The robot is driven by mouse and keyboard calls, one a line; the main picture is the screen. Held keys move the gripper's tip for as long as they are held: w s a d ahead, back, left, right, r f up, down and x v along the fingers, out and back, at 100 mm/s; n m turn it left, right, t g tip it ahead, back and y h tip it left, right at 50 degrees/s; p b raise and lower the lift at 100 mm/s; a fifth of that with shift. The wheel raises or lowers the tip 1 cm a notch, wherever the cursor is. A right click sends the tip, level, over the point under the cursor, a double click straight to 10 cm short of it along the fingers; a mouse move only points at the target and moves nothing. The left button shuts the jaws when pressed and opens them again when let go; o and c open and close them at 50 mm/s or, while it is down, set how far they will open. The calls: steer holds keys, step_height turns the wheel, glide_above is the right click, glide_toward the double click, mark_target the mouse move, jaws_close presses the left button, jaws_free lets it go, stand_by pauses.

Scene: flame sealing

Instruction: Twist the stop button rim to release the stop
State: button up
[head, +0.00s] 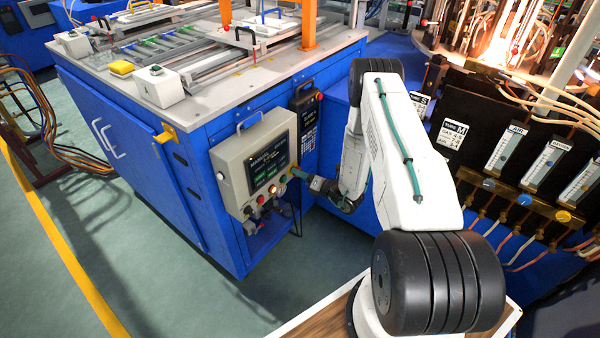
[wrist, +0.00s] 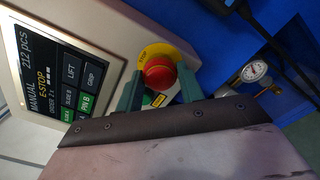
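The red stop button (wrist: 158,74) sits on a yellow round plate (wrist: 152,50) on the grey control panel (head: 228,165). My gripper (wrist: 160,84) is open, with one teal finger on each side of the button's near part. The fingertips reach alongside the rim; I cannot tell whether they touch it. The panel screen (wrist: 62,75) shows "MANUAL" and "E-STOP".
Several knobs and buttons (head: 262,204) line the panel's lower edge. A black handheld unit (head: 304,118) hangs on the blue cabinet right of the panel. A pressure gauge (wrist: 254,71) with a hose is to the right in the wrist view. Green floor in front is clear.

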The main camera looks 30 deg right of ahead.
steer(key=shift+o, duration=1.3)
steer(key=v, duration=0.7)
